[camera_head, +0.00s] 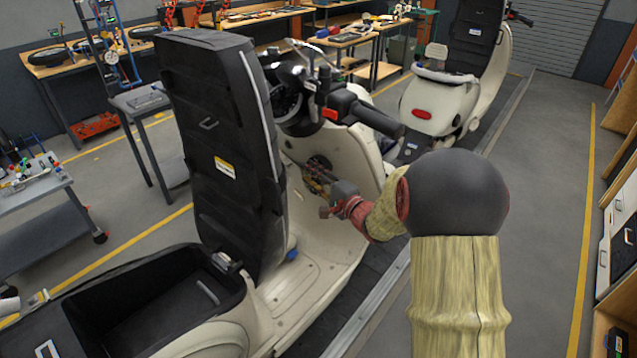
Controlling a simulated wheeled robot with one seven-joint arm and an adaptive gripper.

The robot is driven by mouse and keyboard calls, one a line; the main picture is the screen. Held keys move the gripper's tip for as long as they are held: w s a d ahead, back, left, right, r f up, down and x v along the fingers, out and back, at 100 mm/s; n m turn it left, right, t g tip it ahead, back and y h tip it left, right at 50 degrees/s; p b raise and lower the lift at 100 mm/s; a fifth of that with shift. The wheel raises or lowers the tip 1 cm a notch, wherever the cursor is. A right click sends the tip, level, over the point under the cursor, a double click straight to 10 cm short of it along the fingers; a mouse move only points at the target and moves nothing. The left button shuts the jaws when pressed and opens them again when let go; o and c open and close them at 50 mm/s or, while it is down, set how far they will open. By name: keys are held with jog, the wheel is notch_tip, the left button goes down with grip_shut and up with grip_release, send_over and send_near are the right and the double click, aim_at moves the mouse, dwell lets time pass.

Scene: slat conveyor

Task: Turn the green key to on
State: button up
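A cream scooter (345,268) stands in front of me with its tall black seat raised. My arm comes in from the right, and my gripper (312,180) is at the inner front panel below the handlebar. Its fingertips are at or very close to a dark round recess (319,162) in that panel. I cannot make out the green key; the gripper may hide it, or it is too small to tell. The fingers are small and cluttered against the panel, so I cannot tell whether they are open or shut, or whether they touch anything.
The raised seat (215,150) stands close left of my gripper. The handlebar grip (375,120) is just above my forearm. An open storage bin (170,310) is at lower left. A second scooter (445,100) stands behind. The floor at right is clear.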

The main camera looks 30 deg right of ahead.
jog(key=shift+w+a, duration=0.1)
jog(key=shift+w, duration=0.75)
jog(key=shift+c, duration=1.3)
jog(key=c, duration=0.4)
grip_shut()
jog(key=shift+o, duration=0.2)
grip_release()
grip_shut()
